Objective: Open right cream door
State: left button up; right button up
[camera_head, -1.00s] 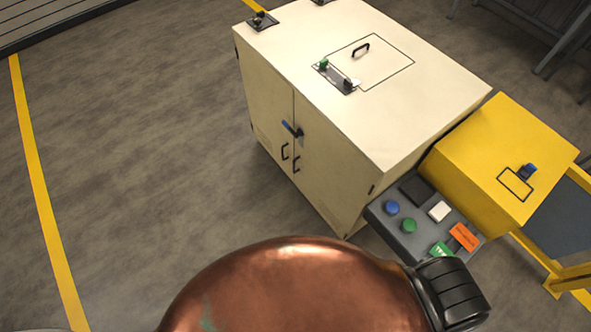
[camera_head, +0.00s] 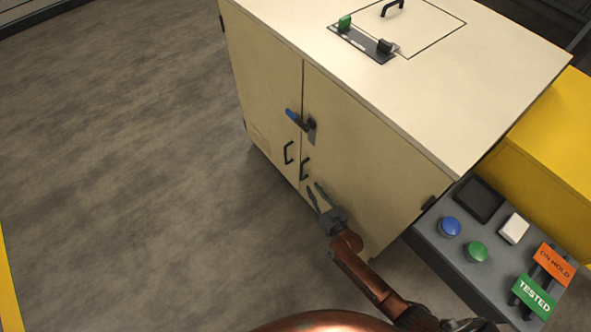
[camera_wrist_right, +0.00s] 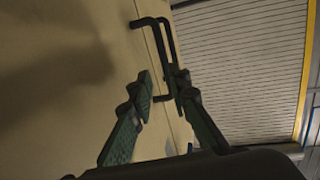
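The cream cabinet's right door (camera_head: 365,155) is shut flush beside the left door (camera_head: 265,85). The right door's black bar handle (camera_head: 304,169) sits near the seam, next to the left door's handle (camera_head: 289,152). A blue-tipped latch lever (camera_head: 294,117) is above them at the seam. My right gripper (camera_head: 317,191) is open and empty, just below and near the right door's handle. In the right wrist view its fingers (camera_wrist_right: 162,85) are spread, with the two handles (camera_wrist_right: 152,50) beyond them; the nearer handle's end appears between the fingertips. My left gripper is out of view.
A grey control box (camera_head: 440,245) with buttons and tags stands close to the cabinet's right side, near my right arm. A yellow box (camera_head: 555,150) is behind it. The floor (camera_head: 120,170) left of the cabinet is clear.

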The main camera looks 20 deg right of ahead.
jog(key=w+a+t+b, duration=0.1)
jog(key=w+b, duration=0.1)
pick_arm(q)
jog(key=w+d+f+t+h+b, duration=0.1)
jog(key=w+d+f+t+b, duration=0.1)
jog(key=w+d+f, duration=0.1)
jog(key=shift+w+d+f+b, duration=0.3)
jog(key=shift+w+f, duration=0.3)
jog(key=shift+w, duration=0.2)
pick_arm(e)
send_over(301, 179)
jog(key=shift+w+d+r, duration=0.15)
jog(key=shift+w+r, duration=0.1)
jog(key=shift+w, duration=0.1)
jog(key=shift+c, duration=0.5)
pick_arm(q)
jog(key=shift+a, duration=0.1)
pick_arm(e)
grip_shut()
